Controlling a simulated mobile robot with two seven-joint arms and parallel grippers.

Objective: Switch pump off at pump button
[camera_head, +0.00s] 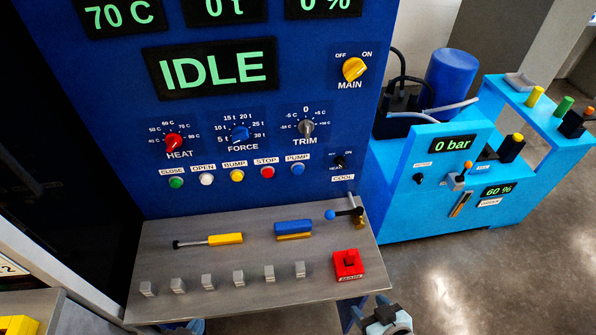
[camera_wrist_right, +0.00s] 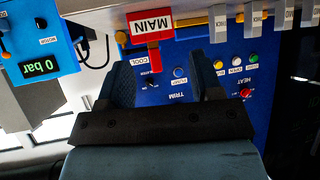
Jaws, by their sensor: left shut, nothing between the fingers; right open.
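The pump button (camera_head: 297,169) is a small blue round button labelled PUMP, at the right end of a row of coloured buttons on the blue panel. It also shows in the right wrist view (camera_wrist_right: 180,72), upside down and between my open fingers in the picture, with the panel beyond them. My right gripper (camera_wrist_right: 163,75) is open and empty. In the head view it shows at the bottom edge (camera_head: 385,318), in front of the console shelf and apart from the button. My left gripper (camera_head: 188,327) is mostly hidden below the shelf's front edge; it is shut and empty.
The grey shelf (camera_head: 215,272) under the panel carries levers, several grey switches and a red MAIN block (camera_head: 347,264). The screen (camera_head: 211,68) reads IDLE. A light-blue pump unit (camera_head: 425,160) stands at the right, its display (camera_head: 453,145) reading 0 bar.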

